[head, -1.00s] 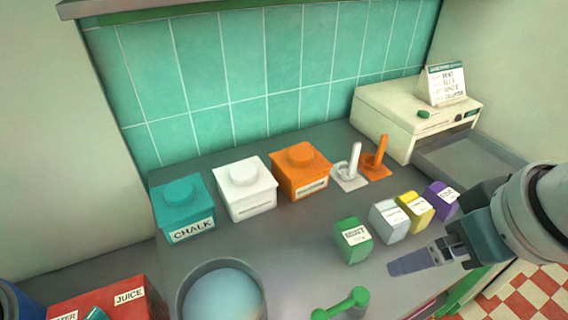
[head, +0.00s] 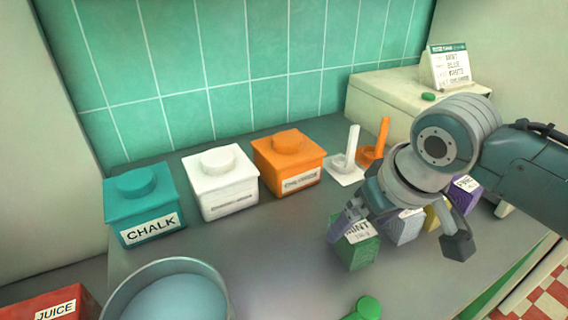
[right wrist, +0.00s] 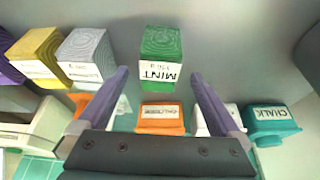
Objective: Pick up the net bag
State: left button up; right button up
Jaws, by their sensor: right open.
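I cannot pick out a net bag in either view. Small labelled blocks stand in a row: a green one marked MINT (head: 360,250), a grey-white one (head: 403,229), a yellow one (head: 432,217) and a purple one (head: 463,196). My right gripper (head: 400,232) is open above this row and partly hides it in the head view. In the right wrist view, the fingers of my right gripper (right wrist: 158,76) are apart and empty, and the green block (right wrist: 161,45) shows between and beyond their tips. My left gripper is not in view.
Teal (head: 140,205), white (head: 222,185) and orange (head: 289,163) lidded canisters stand along the back. A grey round bowl (head: 165,295), a green knobbed object (head: 366,309) and a red JUICE box (head: 50,305) are at the front. A cream machine (head: 390,100) stands at back right.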

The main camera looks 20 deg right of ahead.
aim_at(355, 227)
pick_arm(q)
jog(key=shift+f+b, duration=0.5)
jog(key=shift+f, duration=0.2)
pick_arm(e)
jog(key=x, duration=0.3)
jog(key=shift+w+f, duration=0.25)
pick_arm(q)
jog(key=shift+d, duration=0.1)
pick_arm(e)
jog(key=shift+c, duration=1.2)
jog(key=c, duration=1.3)
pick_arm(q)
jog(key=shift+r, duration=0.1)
pick_arm(e)
jog(key=shift+o, duration=0.2)
jog(key=shift+r, duration=0.2)
